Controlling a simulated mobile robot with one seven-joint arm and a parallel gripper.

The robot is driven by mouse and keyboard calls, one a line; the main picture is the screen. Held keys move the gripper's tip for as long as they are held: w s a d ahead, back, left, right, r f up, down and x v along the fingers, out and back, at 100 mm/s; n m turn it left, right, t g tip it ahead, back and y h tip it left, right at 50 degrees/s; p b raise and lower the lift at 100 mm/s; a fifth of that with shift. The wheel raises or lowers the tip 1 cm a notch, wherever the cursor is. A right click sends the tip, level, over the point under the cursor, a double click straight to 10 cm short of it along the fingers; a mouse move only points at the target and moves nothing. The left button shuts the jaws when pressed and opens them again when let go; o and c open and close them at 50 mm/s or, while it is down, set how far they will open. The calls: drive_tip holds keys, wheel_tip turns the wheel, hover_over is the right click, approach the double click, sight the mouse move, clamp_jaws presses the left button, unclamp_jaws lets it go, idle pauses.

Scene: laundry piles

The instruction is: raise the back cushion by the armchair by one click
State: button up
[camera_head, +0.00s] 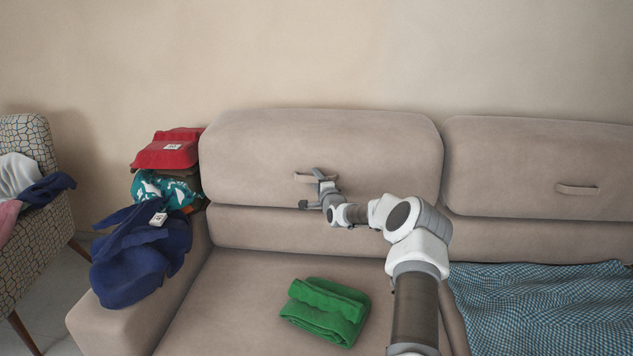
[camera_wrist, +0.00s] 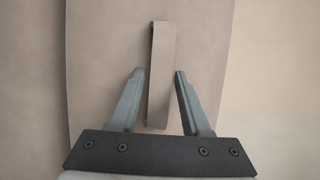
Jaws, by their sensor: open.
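The back cushion by the armchair (camera_head: 250,165) is the left, beige one on the sofa. A small strap handle (camera_head: 303,176) sits on its front face. My gripper (camera_head: 312,188) is at that handle. In the wrist view the handle (camera_wrist: 161,65) stands as a pale upright strip, and my gripper (camera_wrist: 158,72) is open with one finger on each side of it. Gaps show between the strip and both fingers. The armchair (camera_head: 40,225) with a patterned cover is at the far left.
The right back cushion (camera_head: 540,165) has its own handle (camera_head: 578,189). A folded green cloth (camera_head: 325,310) lies on the seat. Red, teal and blue clothes (camera_head: 140,255) are piled on the left armrest. A blue checked cloth (camera_head: 545,305) covers the right seat.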

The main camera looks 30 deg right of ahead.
drive_tip(key=shift+c, duration=0.3)
clamp_jaws()
idle(1.1)
